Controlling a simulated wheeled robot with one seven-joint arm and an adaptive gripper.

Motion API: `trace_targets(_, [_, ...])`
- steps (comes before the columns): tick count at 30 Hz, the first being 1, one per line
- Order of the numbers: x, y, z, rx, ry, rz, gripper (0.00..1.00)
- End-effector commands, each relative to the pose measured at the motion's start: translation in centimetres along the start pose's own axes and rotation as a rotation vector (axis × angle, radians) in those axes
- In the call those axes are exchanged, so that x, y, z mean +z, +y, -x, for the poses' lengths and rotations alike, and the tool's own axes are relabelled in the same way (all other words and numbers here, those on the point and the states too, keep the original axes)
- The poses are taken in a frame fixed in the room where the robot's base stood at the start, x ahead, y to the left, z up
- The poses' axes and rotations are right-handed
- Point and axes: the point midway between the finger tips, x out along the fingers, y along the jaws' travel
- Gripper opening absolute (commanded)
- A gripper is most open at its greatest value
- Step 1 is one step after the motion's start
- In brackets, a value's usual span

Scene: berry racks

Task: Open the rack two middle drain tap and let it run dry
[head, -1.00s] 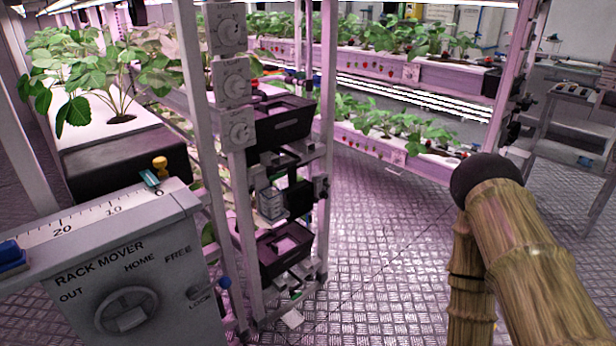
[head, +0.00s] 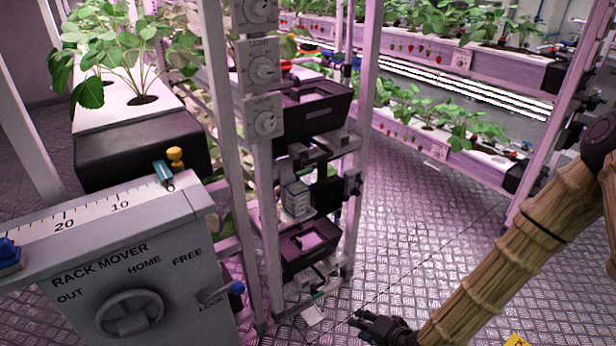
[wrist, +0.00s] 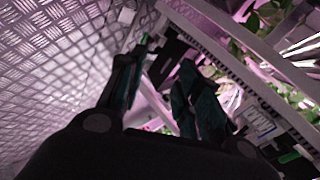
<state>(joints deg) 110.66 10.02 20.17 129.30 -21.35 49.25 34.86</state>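My gripper (head: 368,322) is low over the metal floor at the bottom of the head view, to the right of the near rack's foot. In the wrist view its two dark fingers (wrist: 160,68) are apart with nothing visible between them. The near rack's end (head: 362,140) carries black drain boxes at an upper (head: 312,108) and a lower level (head: 310,245). A small black fitting (head: 353,184) sits on its right post between them, apart from my gripper. I cannot tell whether it is the middle drain tap. No rack number is readable.
A grey rack mover box (head: 150,265) with a handwheel and a blue-tipped lock lever (head: 237,288) stands at the left. Three dials (head: 265,70) line the near rack's post. Another planted rack (head: 480,165) stands behind at the right. Floor (head: 420,255) between them is clear.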

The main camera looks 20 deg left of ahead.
Motion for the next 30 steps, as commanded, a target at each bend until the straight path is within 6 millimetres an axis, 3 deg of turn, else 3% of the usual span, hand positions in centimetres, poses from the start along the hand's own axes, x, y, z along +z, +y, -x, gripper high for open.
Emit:
trace_targets(1, [-2.1,-4.5,-0.6,-0.098,0.030,-0.035,0.34])
trace_targets(6, [-7.7,-18.5,-0.1,-0.408,0.070,-0.158,0.34])
trace_targets(9, [-10.1,-24.9,1.4,-0.550,0.069,-0.209,0.34])
trace_targets(12, [-11.6,-29.2,2.9,-0.649,0.060,-0.242,0.34])
trace_targets(15, [-12.4,-31.8,3.9,-0.708,0.051,-0.262,0.34])
trace_targets(19, [-12.8,-33.2,4.1,-0.735,0.045,-0.269,0.34])
trace_targets(30, [-13.4,-36.5,0.2,-0.733,0.045,-0.266,0.34])
